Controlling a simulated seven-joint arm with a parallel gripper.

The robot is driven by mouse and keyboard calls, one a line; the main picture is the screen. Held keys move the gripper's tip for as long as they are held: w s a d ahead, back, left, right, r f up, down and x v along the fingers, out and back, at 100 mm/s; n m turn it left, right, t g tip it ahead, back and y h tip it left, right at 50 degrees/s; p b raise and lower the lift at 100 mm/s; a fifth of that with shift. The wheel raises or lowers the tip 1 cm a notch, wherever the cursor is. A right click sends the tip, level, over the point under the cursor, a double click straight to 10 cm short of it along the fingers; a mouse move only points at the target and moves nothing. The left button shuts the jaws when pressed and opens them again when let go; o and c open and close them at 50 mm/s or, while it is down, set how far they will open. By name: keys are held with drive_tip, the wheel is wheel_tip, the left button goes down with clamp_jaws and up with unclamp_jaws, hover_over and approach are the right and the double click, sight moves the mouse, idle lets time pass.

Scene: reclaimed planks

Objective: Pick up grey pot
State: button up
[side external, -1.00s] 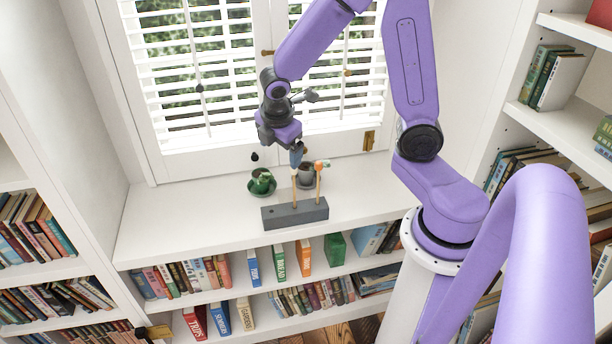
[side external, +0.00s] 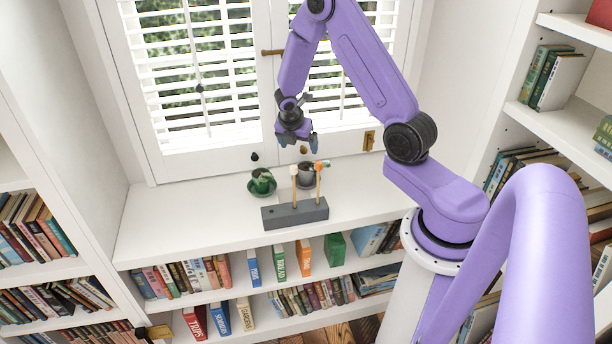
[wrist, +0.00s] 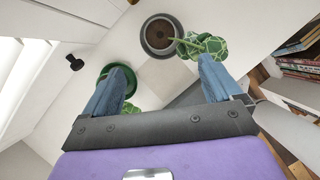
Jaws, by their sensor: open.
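The grey pot (side external: 306,172) stands on the white shelf top behind the dark block, partly hidden by an upright stick. In the wrist view the grey pot (wrist: 160,36) shows from above as a round rim with brown inside, beyond the fingertips. My gripper (side external: 298,146) is open and empty, above and a little behind the pot, near the window.
A dark grey block (side external: 280,214) with two upright sticks, one orange-tipped (side external: 318,178), stands in front. The window frame (side external: 220,163) is close behind. The shelf's left part is clear.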

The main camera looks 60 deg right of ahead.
sight(306, 168)
drive_tip(key=x, duration=1.5)
drive_tip(key=shift+d+f, duration=0.1)
drive_tip(key=c, duration=1.4)
drive_tip(key=shift+r, duration=6.5)
drive_tip(key=shift+c, duration=0.2)
drive_tip(key=shift+f, duration=0.1)
wheel_tip(306, 168, down, 9)
drive_tip(key=shift+f+m+g, duration=0.25)
drive_tip(key=shift+m+g, duration=0.25)
drive_tip(key=shift+m, duration=0.7)
